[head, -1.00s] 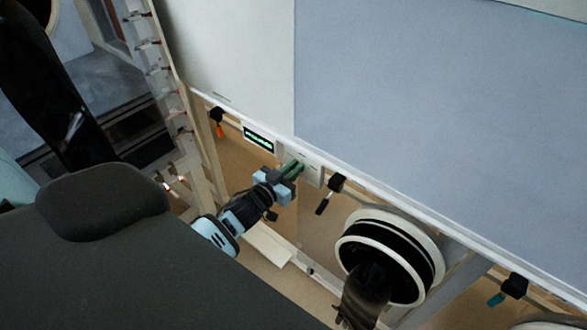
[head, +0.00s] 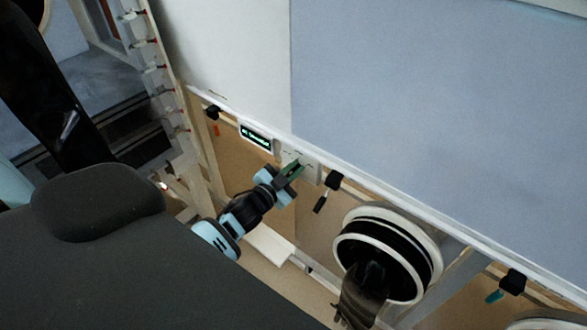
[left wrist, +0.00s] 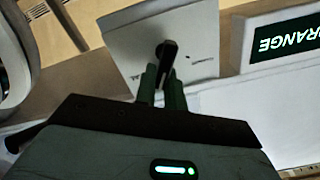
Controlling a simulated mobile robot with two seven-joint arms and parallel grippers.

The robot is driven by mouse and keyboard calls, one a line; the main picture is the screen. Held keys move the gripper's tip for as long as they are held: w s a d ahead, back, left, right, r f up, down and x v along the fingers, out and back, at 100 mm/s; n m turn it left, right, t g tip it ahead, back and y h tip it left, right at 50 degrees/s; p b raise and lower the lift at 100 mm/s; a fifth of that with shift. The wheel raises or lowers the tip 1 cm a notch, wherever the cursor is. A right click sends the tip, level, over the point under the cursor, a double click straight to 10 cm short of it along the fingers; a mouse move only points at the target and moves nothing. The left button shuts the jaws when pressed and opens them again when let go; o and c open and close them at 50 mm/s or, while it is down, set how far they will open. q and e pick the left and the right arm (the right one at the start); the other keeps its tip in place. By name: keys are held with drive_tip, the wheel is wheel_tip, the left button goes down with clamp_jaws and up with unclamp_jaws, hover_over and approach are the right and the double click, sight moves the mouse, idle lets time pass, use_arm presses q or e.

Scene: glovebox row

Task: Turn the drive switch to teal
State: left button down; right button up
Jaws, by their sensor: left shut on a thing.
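The drive switch is a pale plate (left wrist: 200,38) with a dark lever-like knob (left wrist: 167,56), in the left wrist view. In the head view its plate (head: 311,170) sits under the edge of the big panel. My left gripper (left wrist: 164,84) has its two green fingers shut on the knob, one on each side. In the head view the left gripper (head: 290,170) reaches the plate from the lower left and hides the knob. The small print on the plate is unreadable. My right gripper does not show.
The display (head: 256,137) also shows in the head view, left of the switch. A black clip with a hanging tag (head: 333,180) is close to the right of the plate. A round white-rimmed port (head: 436,243) with a dark glove (head: 362,300) lies lower right.

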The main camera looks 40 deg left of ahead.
sight(292, 172)
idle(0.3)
use_arm(q)
drive_tip(key=c, duration=1.5)
unclamp_jaws()
drive_tip(key=shift+s, duration=0.1)
drive_tip(key=s, duration=0.6)
drive_tip(key=shift+s+a, duration=0.1)
drive_tip(key=shift+a, duration=0.15)
drive_tip(key=shift+s, duration=0.75)
